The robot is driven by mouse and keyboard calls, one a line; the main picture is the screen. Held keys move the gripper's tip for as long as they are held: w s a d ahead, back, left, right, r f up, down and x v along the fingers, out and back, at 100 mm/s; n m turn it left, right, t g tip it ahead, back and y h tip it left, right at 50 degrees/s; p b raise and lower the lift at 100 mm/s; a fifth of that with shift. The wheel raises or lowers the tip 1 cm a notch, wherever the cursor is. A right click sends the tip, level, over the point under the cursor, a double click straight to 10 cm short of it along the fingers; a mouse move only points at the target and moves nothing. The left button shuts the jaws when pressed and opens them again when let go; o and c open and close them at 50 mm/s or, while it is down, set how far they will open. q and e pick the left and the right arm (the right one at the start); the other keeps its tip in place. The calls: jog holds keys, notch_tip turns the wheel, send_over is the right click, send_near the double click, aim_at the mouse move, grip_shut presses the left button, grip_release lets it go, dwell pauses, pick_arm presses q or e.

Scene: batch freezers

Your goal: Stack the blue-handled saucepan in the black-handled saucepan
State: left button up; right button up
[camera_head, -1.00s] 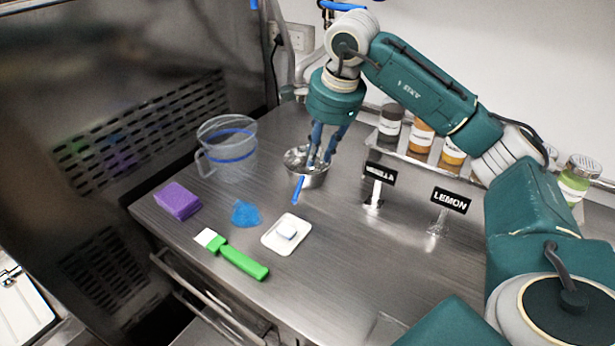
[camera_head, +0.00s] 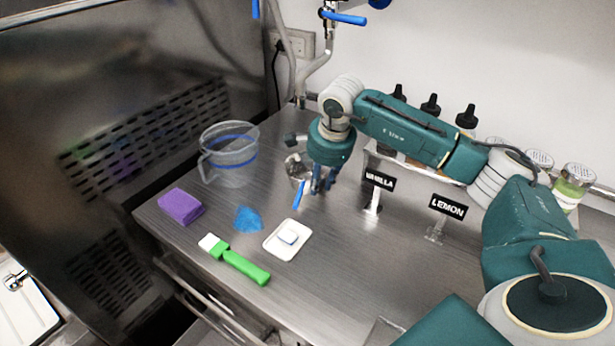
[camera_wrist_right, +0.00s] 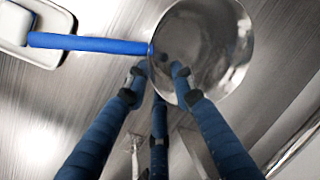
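The blue-handled saucepan (camera_head: 297,172) stands on the steel counter, its blue handle (camera_head: 299,194) pointing toward the front. My right gripper (camera_head: 323,190) is right at it, pointing down, and hides part of its bowl. In the right wrist view the shiny bowl (camera_wrist_right: 215,45) is at the top and its blue handle (camera_wrist_right: 90,43) runs left. The fingers (camera_wrist_right: 160,75) are spread apart at the near rim by the handle's root; I cannot tell whether they touch it. I cannot make out the black-handled saucepan. My left gripper is not in view.
A clear jug (camera_head: 229,165) stands left of the saucepan. VANILLA (camera_head: 379,181) and LEMON (camera_head: 447,206) signs stand right; several bottles stand behind.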

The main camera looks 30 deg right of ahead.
jog(key=shift+r, duration=0.1)
grip_shut()
